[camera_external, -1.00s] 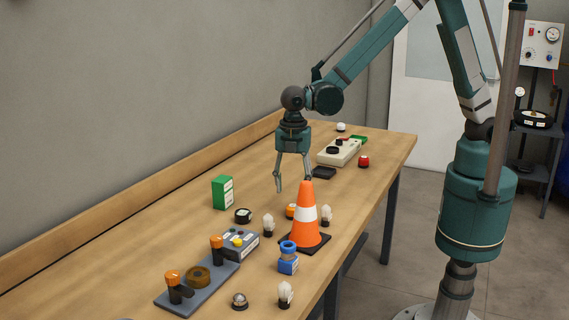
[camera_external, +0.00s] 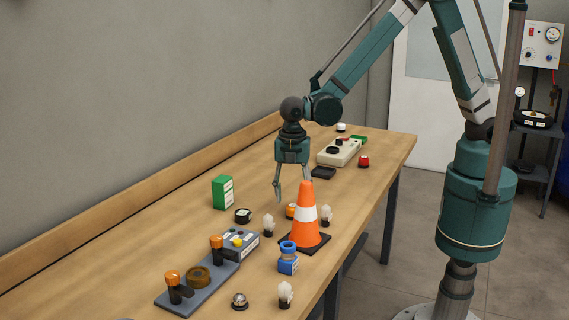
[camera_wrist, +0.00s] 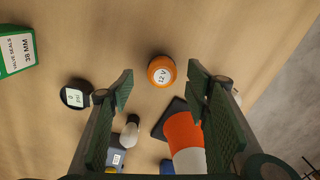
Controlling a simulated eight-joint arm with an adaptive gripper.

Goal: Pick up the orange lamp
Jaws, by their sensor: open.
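The orange lamp (camera_wrist: 161,71) is a small round orange piece marked "12 V". It sits on the table between and ahead of my open fingers in the wrist view. In the external view the orange lamp (camera_external: 291,211) shows just left of the traffic cone, which partly hides it. My gripper (camera_external: 292,193) points down above the table over the lamp's area, open and empty. In the wrist view my gripper (camera_wrist: 160,85) has its two green fingers wide apart, with the lamp near the middle of the gap.
The orange and white cone (camera_external: 306,220) stands close to the lamp, by my right finger in the wrist view. A black gauge (camera_wrist: 75,95), a white bulb (camera_external: 268,224), a green box (camera_external: 222,192) and a blue piece (camera_external: 288,264) stand around. The table behind the lamp is clear.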

